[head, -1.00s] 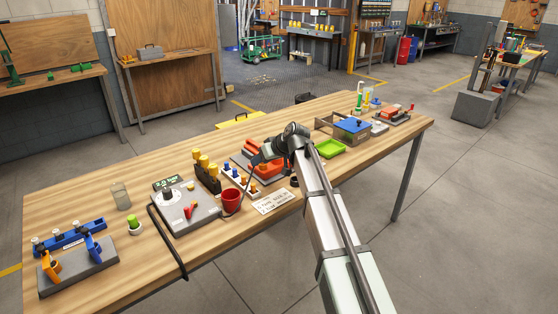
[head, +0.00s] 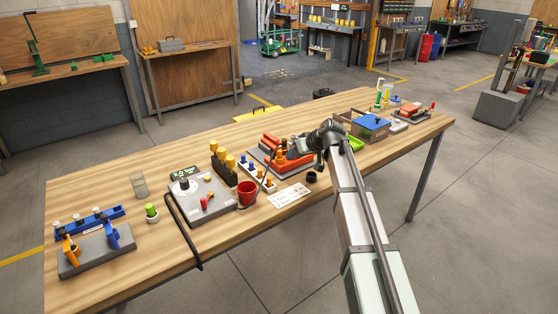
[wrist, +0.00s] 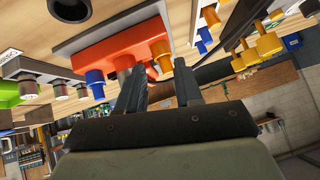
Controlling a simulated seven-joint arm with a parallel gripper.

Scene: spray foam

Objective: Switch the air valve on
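The grey unit (head: 186,200) on the left half of the bench has a red lever (head: 207,201) and a dark round knob on top. It looks like the air valve, but I cannot read its label. A small digital display (head: 184,173) stands behind it. My gripper (wrist: 160,70) is open and empty, its two dark fingers apart in the wrist view. In the head view it is to the right of the grey unit, by the orange-red fixture (head: 285,155); its fingertips are hard to make out there. That fixture (wrist: 115,48) is beyond the fingers in the wrist view.
A red cup (head: 247,194), yellow-topped posts (head: 228,165) and a white rack (head: 258,174) of coloured knobs stand between the grey unit and my gripper. A dark hose (head: 182,230) hangs over the front edge. Blue and orange clamps (head: 93,245) stand at far left.

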